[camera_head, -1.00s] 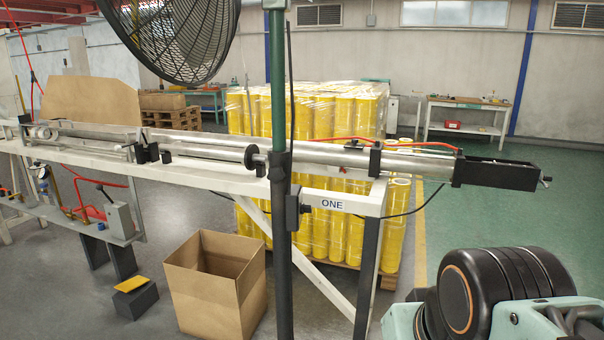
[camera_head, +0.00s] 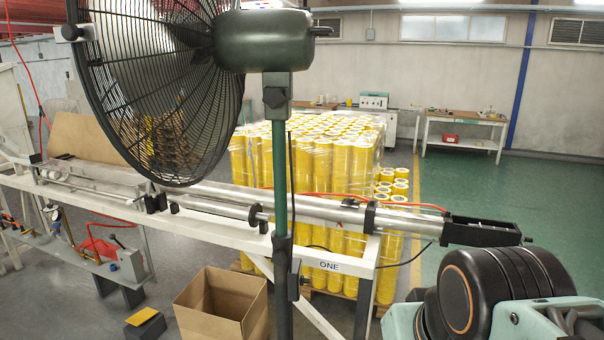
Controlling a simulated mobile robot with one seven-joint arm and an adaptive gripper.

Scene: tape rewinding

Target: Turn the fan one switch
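A large dark green fan (camera_head: 270,42) with a black wire cage (camera_head: 160,95) stands on a green pole (camera_head: 281,200) left of centre. A small dark box (camera_head: 295,283) is fixed on the lower pole; I cannot tell for certain if it is the switch. A label reading ONE (camera_head: 328,266) is on the white frame just right of it. Part of my arm shows at the lower right, well to the right of the pole. My gripper's fingers are not in view.
A white machine frame (camera_head: 225,242) with a long metal shaft (camera_head: 330,210) crosses the view behind the pole. An open cardboard box (camera_head: 248,318) stands on the floor at its left. Yellow rolls (camera_head: 345,165) are stacked behind. Green floor (camera_head: 480,215) at right is clear.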

